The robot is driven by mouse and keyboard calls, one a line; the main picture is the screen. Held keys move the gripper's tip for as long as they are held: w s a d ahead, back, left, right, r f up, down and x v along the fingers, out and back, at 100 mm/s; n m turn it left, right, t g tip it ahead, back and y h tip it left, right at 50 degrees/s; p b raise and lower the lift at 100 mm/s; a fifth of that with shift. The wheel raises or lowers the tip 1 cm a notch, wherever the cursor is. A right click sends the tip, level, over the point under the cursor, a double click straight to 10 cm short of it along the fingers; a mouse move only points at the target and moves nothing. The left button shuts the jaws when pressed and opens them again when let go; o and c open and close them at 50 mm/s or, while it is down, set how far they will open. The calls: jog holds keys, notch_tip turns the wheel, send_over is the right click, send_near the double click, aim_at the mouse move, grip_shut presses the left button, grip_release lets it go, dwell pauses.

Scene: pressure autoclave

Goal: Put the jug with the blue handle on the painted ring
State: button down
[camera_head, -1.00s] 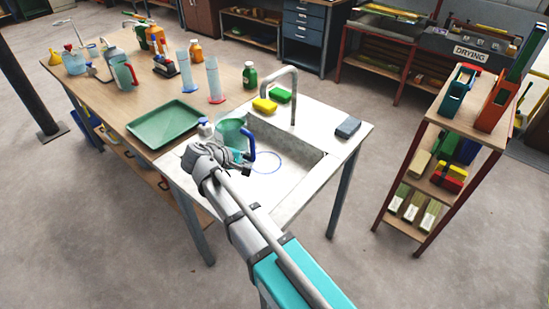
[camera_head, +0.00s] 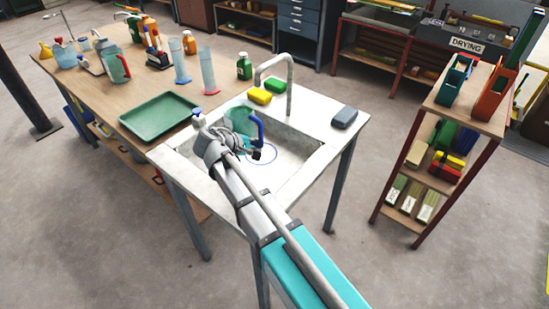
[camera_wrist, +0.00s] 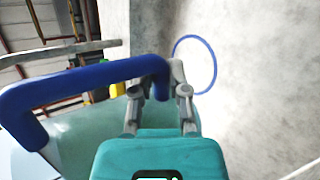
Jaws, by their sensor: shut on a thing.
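The jug with the blue handle (camera_head: 236,118) is a pale teal vessel over the sink. In the wrist view its blue handle (camera_wrist: 85,82) runs across the left, above the teal body (camera_wrist: 90,145). My gripper (camera_head: 252,146) is shut on the handle; its fingers (camera_wrist: 160,88) also show in the wrist view, on either side of the handle's end. The painted ring (camera_head: 273,161) is a blue outline on the pale sink floor, below and right of the jug. It also shows in the wrist view (camera_wrist: 215,72), right of the fingers. I cannot tell the jug's exact height above the sink floor.
A tap (camera_head: 290,82) stands behind the sink, with a yellow sponge (camera_head: 259,96) and a green sponge (camera_head: 274,86) beside it. A small white bottle (camera_head: 198,117) is at the left rim, a grey block (camera_head: 344,118) at the right. A green tray (camera_head: 158,117) lies further left.

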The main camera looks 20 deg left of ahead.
jog(key=b+x, duration=0.2)
jog(key=x, duration=0.1)
jog(key=a+b+x, duration=0.1)
jog(key=b+x, duration=0.1)
jog(key=x, duration=0.1)
jog(key=f+b+x, duration=0.1)
jog(key=b+x, duration=0.1)
jog(key=x, duration=0.2)
jog(key=shift+s+a+f, duration=0.1)
jog(key=shift+a, duration=0.1)
jog(key=shift+w+d+f+b, duration=0.1)
jog(key=shift+w+f+b, duration=0.1)
jog(key=shift+f+b, duration=0.25)
jog(key=shift+w+d+f+b, duration=0.1)
jog(key=shift+w+f+b, duration=0.05)
jog(key=shift+f+b, duration=1.4)
jog(key=shift+f, duration=0.1)
jog(key=c, duration=0.6)
grip_release()
jog(key=shift+c, duration=0.2)
